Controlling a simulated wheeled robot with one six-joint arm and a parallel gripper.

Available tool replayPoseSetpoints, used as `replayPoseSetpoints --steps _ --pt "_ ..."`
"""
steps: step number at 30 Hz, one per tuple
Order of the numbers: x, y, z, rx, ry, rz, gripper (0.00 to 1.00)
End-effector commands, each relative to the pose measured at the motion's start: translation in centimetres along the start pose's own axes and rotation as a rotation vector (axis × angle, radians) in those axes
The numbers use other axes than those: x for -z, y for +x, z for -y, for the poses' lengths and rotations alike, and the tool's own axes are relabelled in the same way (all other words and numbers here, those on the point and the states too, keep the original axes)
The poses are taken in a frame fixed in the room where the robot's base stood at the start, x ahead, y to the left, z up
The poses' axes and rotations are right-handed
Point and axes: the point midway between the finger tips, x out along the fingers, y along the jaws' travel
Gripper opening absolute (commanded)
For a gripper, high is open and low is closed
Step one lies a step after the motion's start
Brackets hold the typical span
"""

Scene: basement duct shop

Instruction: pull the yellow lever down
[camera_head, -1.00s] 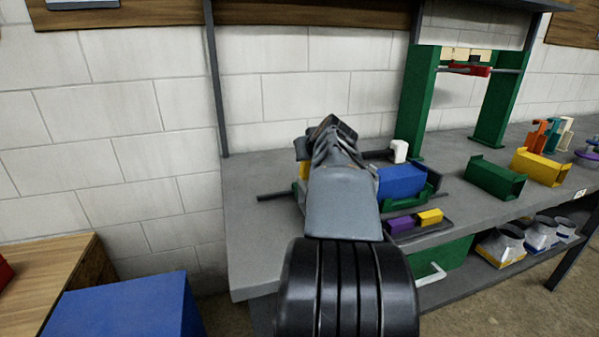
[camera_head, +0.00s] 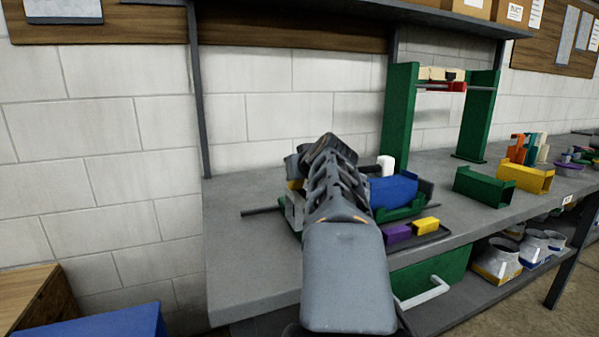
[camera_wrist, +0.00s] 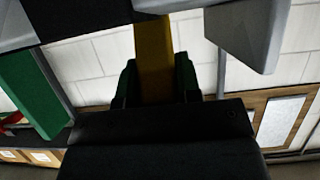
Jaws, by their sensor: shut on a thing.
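The yellow lever (camera_wrist: 154,62) shows in the wrist view as a flat bar running up between green side pieces (camera_wrist: 186,76). My gripper (camera_wrist: 168,28) has a grey finger on each side of the lever and is shut on it. The exact contact is cut off at the top of the picture.
The grey bench (camera_head: 250,260) holds a blue block (camera_head: 394,189), a white upright piece (camera_head: 386,166), purple (camera_head: 397,233) and yellow (camera_head: 425,225) blocks, and a green channel (camera_head: 483,186). A tall green frame (camera_head: 398,115) stands behind. The bench's left front is clear.

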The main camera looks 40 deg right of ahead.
Motion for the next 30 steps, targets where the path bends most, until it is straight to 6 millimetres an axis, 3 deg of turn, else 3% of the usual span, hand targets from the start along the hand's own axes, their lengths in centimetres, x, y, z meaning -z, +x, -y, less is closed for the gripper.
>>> replayPoseSetpoints --steps 4,5,12,22,30 --pt "-0.1 0.0 0.0 0.001 0.000 0.003 0.00" --pt "-0.1 0.0 0.0 0.001 0.000 0.003 0.35" --pt "-0.1 0.0 -0.1 -0.001 0.001 0.001 0.57" --pt "0.0 -0.6 -0.1 -0.002 0.001 0.000 0.57" --pt "0.1 -5.3 -0.1 -0.005 0.002 -0.003 0.57"
